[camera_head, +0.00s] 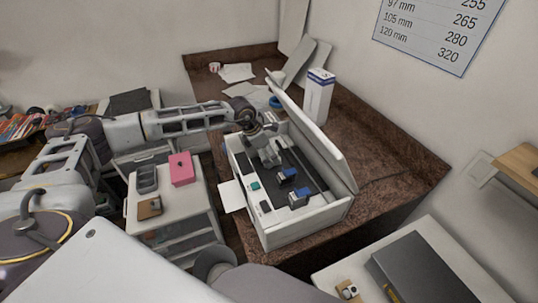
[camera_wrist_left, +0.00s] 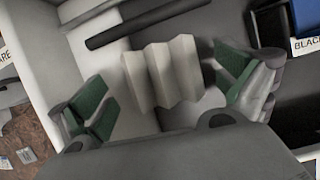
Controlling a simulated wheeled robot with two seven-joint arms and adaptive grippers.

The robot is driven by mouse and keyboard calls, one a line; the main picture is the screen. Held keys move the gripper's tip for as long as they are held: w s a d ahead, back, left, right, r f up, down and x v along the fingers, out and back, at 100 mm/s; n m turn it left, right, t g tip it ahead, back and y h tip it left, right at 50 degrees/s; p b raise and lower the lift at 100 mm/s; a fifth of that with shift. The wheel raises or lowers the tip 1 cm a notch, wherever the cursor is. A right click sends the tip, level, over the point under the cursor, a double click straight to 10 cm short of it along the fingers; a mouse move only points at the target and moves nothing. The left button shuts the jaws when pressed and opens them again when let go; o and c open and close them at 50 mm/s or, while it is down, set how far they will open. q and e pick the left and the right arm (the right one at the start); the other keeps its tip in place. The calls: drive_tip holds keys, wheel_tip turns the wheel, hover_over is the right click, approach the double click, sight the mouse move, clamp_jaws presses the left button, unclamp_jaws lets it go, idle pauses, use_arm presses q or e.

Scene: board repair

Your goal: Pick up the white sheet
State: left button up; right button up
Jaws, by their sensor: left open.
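A white pleated sheet (camera_wrist_left: 158,75) lies between the fingers of my left gripper (camera_wrist_left: 168,88) in the left wrist view. A gap shows on each side of it, so the green finger pads seem apart from it. My left gripper is open. In the head view, my left gripper (camera_head: 268,154) reaches down into the far end of an open white case (camera_head: 290,238), and the pleated sheet is hidden or too small to make out there. My right gripper is not in view.
The case's raised lid (camera_head: 322,140) stands right of the gripper. Blue-and-black parts (camera_head: 298,198) sit in the case. A white box (camera_head: 318,95) and loose papers (camera_head: 237,72) are on the brown counter (camera_head: 390,180). A pink box (camera_head: 181,170) stands on a cart at the left.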

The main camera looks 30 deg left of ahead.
use_arm(q)
drive_tip(key=shift+f, duration=0.1)
drive_tip(key=shift+c, duration=0.3)
drive_tip(key=c, duration=0.6)
